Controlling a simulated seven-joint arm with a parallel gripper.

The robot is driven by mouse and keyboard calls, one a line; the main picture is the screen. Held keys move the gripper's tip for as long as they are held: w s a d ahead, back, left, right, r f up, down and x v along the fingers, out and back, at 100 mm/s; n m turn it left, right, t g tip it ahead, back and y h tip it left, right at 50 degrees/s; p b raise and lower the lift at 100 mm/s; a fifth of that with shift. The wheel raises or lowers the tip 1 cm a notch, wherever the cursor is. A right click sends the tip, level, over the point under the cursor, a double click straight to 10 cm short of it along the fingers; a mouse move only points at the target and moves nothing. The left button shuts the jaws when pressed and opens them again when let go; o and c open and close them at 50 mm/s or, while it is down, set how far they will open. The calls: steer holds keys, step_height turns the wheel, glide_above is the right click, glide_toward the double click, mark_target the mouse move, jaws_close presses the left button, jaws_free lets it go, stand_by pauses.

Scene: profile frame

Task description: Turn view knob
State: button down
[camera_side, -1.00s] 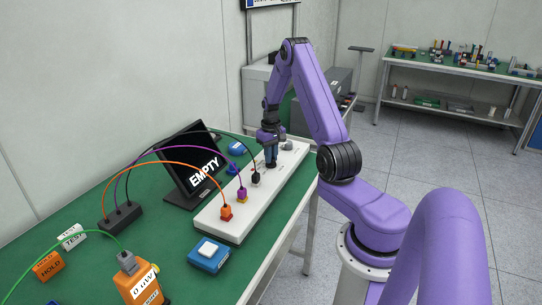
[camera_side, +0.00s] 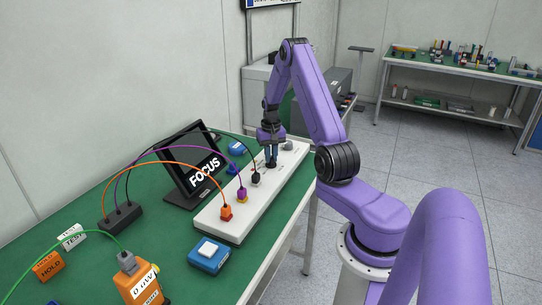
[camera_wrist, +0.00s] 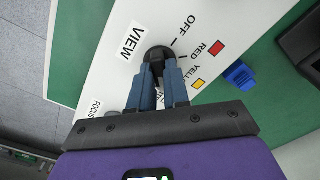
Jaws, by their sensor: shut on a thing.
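The view knob (camera_wrist: 158,55) is a round black knob on the white panel (camera_wrist: 95,62), beside the printed word VIEW, with OFF, RED and YELLOW marks around it. My gripper (camera_wrist: 158,72) is shut on the knob, its blue fingers on either side of it in the wrist view. In the side view my gripper (camera_side: 270,161) points down at the far part of the white panel (camera_side: 218,222), and the fingers largely hide the knob. The tilted black screen (camera_side: 190,165) behind the panel reads FOCUS.
Orange, purple and black plugs (camera_side: 226,212) with cables stand on the panel. A blue button box (camera_side: 208,255) and an orange device (camera_side: 140,287) sit on the green table toward the front. A grey knob (camera_side: 288,145) is just right of my gripper.

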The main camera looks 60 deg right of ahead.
steer(key=c, duration=1.1)
jaws_free()
step_height(320, 180, up, 18)
steer(key=shift+f, duration=0.25)
steer(key=w+a+r+n, duration=0.1)
steer(key=w+a+n, duration=0.1)
steer(key=a, duration=0.5)
steer(key=w+a+n, duration=0.2)
steer(key=a+n, duration=0.1)
steer(key=a, duration=0.5)
steer(key=s+a+r+n, duration=0.1)
steer(key=s+a+n, duration=0.15)
steer(key=a, duration=0.45)
steer(key=s+a+n, duration=0.2)
steer(key=a+n, duration=0.1)
steer(key=a, duration=0.4)
steer(key=s+a+n, duration=0.5)
steer(key=s+a, duration=0.4)
steer(key=s, duration=0.1)
steer(key=s+a+f+n, duration=0.1)
steer(key=s+n, duration=0.5)
steer(key=s, duration=0.8)
steer(key=shift+s+a+f, duration=0.35)
steer(key=shift+a+f, duration=0.05)
steer(key=shift+f, duration=0.25)
